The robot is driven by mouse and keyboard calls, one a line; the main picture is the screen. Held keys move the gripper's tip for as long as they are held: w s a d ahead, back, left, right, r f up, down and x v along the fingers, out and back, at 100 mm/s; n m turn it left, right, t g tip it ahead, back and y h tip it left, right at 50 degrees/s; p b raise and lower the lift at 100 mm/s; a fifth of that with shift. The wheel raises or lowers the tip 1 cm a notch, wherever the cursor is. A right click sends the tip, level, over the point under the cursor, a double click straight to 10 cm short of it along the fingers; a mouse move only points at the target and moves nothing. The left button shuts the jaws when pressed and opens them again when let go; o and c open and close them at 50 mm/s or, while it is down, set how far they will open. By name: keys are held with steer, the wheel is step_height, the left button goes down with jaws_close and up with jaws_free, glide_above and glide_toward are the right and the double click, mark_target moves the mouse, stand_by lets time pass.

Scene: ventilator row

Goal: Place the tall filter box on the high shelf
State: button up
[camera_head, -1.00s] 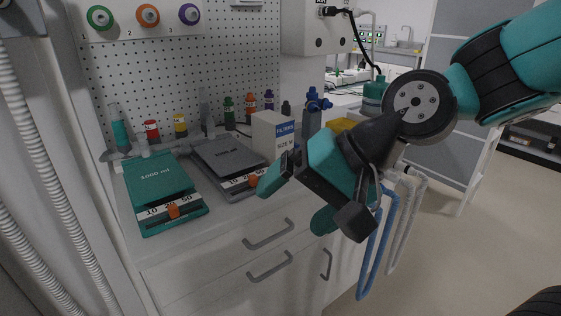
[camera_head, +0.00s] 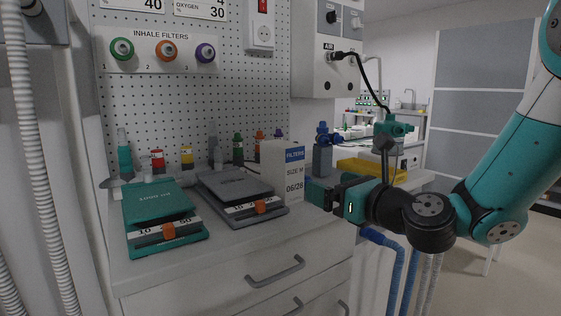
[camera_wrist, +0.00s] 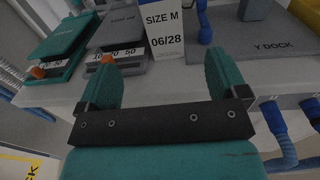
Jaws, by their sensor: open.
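The tall filter box (camera_head: 284,172) is white with a blue "FILTERS" label, "SIZE M" and "06/28". It stands upright on the counter, right of the grey balance-like unit. In the wrist view the box (camera_wrist: 164,32) shows its lower part beyond the fingers; its top is cut off. My gripper (camera_head: 322,193) is at the right of the box in the head view, close to it. In the wrist view my gripper (camera_wrist: 168,82) is open and empty, its teal fingers spread, with the box ahead between their lines. I cannot identify the high shelf in these frames.
A teal unit (camera_head: 160,215) and a grey unit (camera_head: 240,194) stand left of the box. A blue-topped dark device (camera_head: 322,155) stands just behind it, and a grey Y dock (camera_wrist: 275,48) lies to the right. Blue hoses (camera_head: 392,265) hang at the counter's right end.

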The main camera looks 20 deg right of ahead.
mark_target(295, 168)
steer(key=p+x, duration=0.2)
steer(key=x, duration=0.1)
steer(key=p+x, duration=0.2)
steer(key=p, duration=0.1)
steer(key=p+x, duration=0.2)
steer(key=x, duration=0.1)
steer(key=shift+w+a+r+p, duration=0.2)
steer(key=shift+w+r+p, duration=0.05)
steer(key=shift+p, duration=0.15)
steer(key=shift+w+a+f, duration=0.2)
steer(key=shift+w, duration=0.35)
steer(key=p+x, duration=0.4)
steer(key=p, duration=0.1)
steer(key=shift+w+d+r, duration=0.1)
steer(key=shift+w+r, duration=0.15)
steer(key=shift+r, duration=0.1)
steer(key=shift+w+f, duration=0.25)
steer(key=shift+w, duration=0.15)
steer(key=c, duration=1.2)
steer(key=shift+o, duration=0.2)
steer(key=shift+r, duration=0.1)
